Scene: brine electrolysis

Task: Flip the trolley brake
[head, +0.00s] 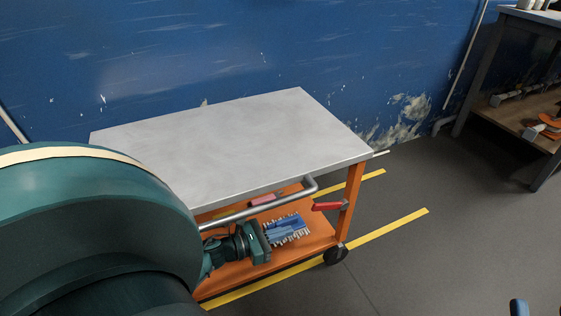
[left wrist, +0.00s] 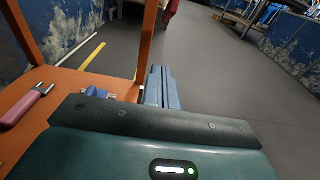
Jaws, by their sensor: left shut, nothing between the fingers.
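The trolley (head: 230,140) has a grey top, an orange frame and a grey push handle (head: 260,205). The red brake lever (head: 328,207) sticks out level to the left from the near right leg. Blue tips, seemingly my right gripper's, barely show at the bottom right corner.
The lower shelf (head: 315,232) holds a pink-handled item (head: 263,199) and a blue item (left wrist: 95,92), partly hidden behind my gripper. A black caster (head: 336,254) is under the near right leg. A workbench (head: 530,80) stands far right. Floor right of the trolley is clear.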

